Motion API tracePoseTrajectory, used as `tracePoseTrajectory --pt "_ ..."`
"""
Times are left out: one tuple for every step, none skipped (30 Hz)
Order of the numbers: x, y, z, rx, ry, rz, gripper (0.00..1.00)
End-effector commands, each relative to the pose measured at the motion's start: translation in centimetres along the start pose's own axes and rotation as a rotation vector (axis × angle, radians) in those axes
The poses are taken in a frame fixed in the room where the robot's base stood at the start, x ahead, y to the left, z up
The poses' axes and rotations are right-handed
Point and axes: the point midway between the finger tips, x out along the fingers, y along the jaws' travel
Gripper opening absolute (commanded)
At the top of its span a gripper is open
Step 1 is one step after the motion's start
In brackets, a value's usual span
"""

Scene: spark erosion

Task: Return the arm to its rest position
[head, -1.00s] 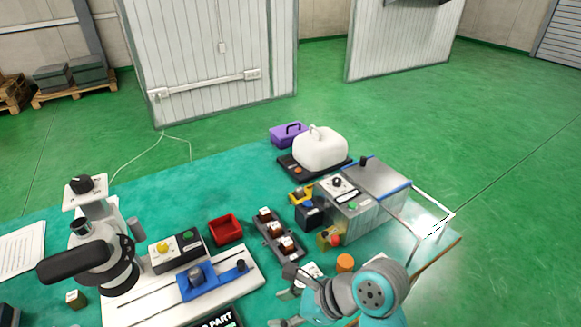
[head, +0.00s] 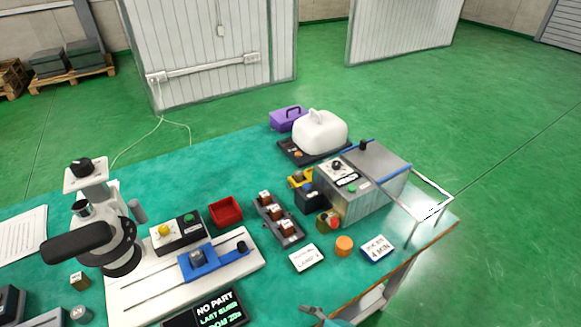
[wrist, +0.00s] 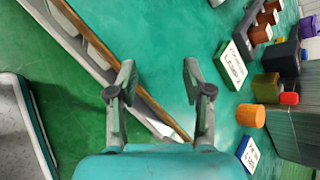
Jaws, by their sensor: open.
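My gripper (wrist: 158,80) shows in the wrist view with its two fingers apart and nothing between them. It is over the table's front edge, with the green table top and the floor beyond its fingertips. The green work table (head: 165,165) fills the middle of the head view.
Near the table's front right stand an orange cylinder (head: 344,246), a white label card (head: 306,257) and a blue-edged card (head: 377,249). Behind them is a grey machine box (head: 375,170) with a wire frame (head: 432,205). A microscope (head: 100,235) stands at left.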

Motion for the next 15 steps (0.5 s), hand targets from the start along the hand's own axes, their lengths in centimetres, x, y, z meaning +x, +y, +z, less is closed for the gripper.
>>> tracePoseTrajectory --pt "-0.3 1.1 -0.8 -0.038 0.022 -0.023 0.51" --pt "-0.5 1.5 -1.3 -0.067 0.037 -0.040 0.51" --pt "-0.9 2.1 -1.9 -0.109 0.057 -0.062 0.51" --pt "-1.1 2.5 -2.4 -0.140 0.073 -0.078 0.51" --pt "-1.4 3.0 -2.9 -0.173 0.092 -0.093 0.51" --pt "-1.9 3.7 -3.5 -0.221 0.117 -0.114 0.51" --pt "-2.3 4.2 -4.0 -0.258 0.139 -0.128 0.51" --pt "-2.7 4.7 -4.5 -0.296 0.160 -0.142 0.51" --pt "-3.4 5.3 -5.0 -0.350 0.192 -0.159 0.51" --pt "-3.9 5.8 -5.5 -0.391 0.215 -0.171 0.51" --pt "-4.5 6.4 -5.9 -0.434 0.240 -0.181 0.51" --pt "-5.2 7.0 -6.3 -0.491 0.273 -0.193 0.51" --pt "-5.8 7.5 -6.7 -0.534 0.299 -0.201 0.51" --pt "-6.5 8.0 -7.0 -0.578 0.324 -0.209 0.51" --pt "-7.3 8.6 -7.3 -0.639 0.359 -0.216 0.51"
